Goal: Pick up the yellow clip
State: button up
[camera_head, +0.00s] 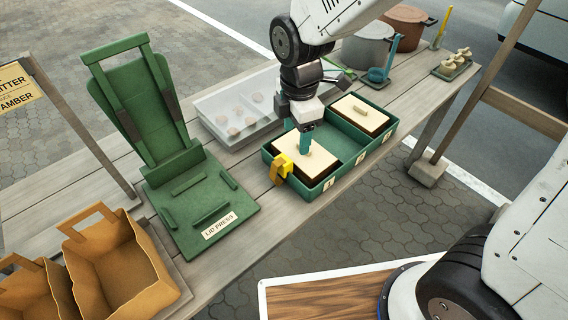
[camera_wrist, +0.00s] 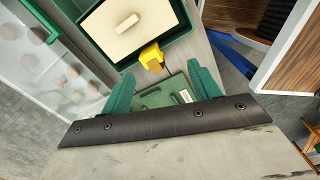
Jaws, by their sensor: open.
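The yellow clip (camera_head: 284,163) sits on the left wall of the green divided tray (camera_head: 330,183), beside the left compartment. In the wrist view the clip (camera_wrist: 151,56) shows beyond my fingertips, roughly between them. My gripper (camera_head: 298,138) is open and empty, with its teal fingers over the left compartment, just up and right of the clip. Both fingers of my gripper (camera_wrist: 160,70) show apart in the wrist view. No contact with the clip is visible. The clip's far side is hidden.
The left compartment holds a cream lid with a handle (camera_head: 318,163); the right one holds another (camera_head: 358,114). A translucent tray (camera_head: 217,103) stands behind left. The green lid press (camera_head: 187,208) stands left, and paper bags (camera_head: 118,265) at front left. Pots (camera_head: 365,52) stand behind.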

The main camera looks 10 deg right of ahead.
aim_at(279, 162)
jog(key=a+f+n, duration=0.1)
jog(key=f, duration=0.3)
jog(key=a+f+n, duration=0.1)
jog(key=f, duration=0.3)
jog(key=w+a+f+n, duration=0.1)
jog(key=f, duration=0.3)
jog(key=shift+a+f+n, duration=0.1)
jog(key=shift+a+n, duration=0.2)
jog(key=shift+a, duration=0.05)
jog(key=c, duration=1)
